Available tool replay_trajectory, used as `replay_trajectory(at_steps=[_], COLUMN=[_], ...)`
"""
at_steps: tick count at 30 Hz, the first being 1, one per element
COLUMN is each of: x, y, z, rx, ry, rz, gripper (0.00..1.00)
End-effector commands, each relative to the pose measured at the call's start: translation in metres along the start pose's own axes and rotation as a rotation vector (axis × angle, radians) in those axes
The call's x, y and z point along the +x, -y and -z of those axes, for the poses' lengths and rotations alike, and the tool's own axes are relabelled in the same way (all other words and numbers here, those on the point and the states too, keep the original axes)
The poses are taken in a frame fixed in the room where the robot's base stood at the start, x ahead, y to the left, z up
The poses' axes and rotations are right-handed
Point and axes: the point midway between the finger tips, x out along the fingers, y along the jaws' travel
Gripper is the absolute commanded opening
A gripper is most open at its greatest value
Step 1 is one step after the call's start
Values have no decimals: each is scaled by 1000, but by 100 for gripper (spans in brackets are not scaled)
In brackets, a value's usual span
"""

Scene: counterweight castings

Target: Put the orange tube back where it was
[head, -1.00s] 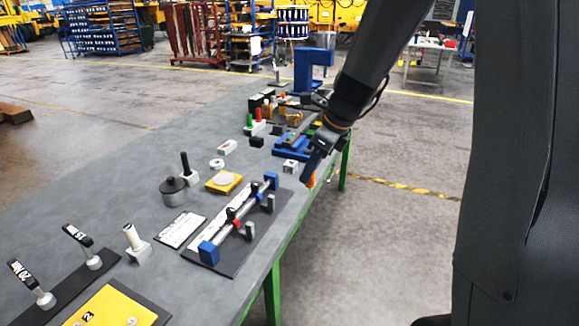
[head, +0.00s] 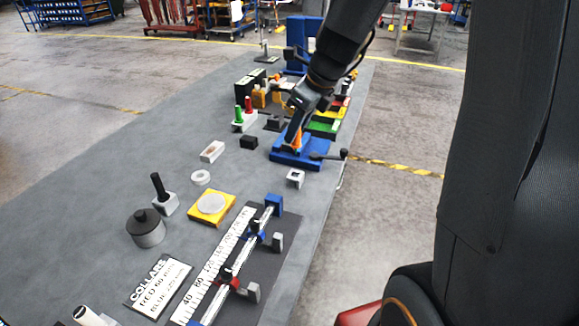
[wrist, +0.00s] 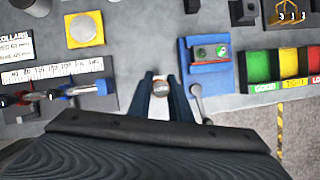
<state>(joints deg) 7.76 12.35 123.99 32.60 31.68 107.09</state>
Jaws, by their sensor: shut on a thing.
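My gripper (head: 296,139) is shut on the orange tube (head: 297,142), whose orange side shows below the fingers in the head view. In the wrist view, a round grey-brown end (wrist: 160,88) shows between my two fingertips; I cannot tell for sure that it is the tube's. In the head view the tube appears in front of the blue vice (head: 288,157); its height above the table is not clear. In the wrist view the vice (wrist: 211,77) is to the right of my fingers, apart from them.
A small white block (head: 296,178) stands near the vice, whose lever (head: 329,155) sticks out right. A ruler fixture (head: 290,226), yellow plate (head: 228,199) and lidded grey pot (head: 147,230) stand nearer. Green and red pegs (head: 240,115) and coloured trays (head: 323,128) lie beyond.

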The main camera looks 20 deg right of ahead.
Motion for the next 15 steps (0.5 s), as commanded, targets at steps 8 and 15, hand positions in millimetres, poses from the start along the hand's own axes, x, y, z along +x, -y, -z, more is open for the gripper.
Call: replay_trajectory(at_steps=[8,15], x=[42,63], y=[0,0], z=[19,27], rx=[4,2], ry=[-3,-2], rz=[-3,-2], gripper=[0,0])
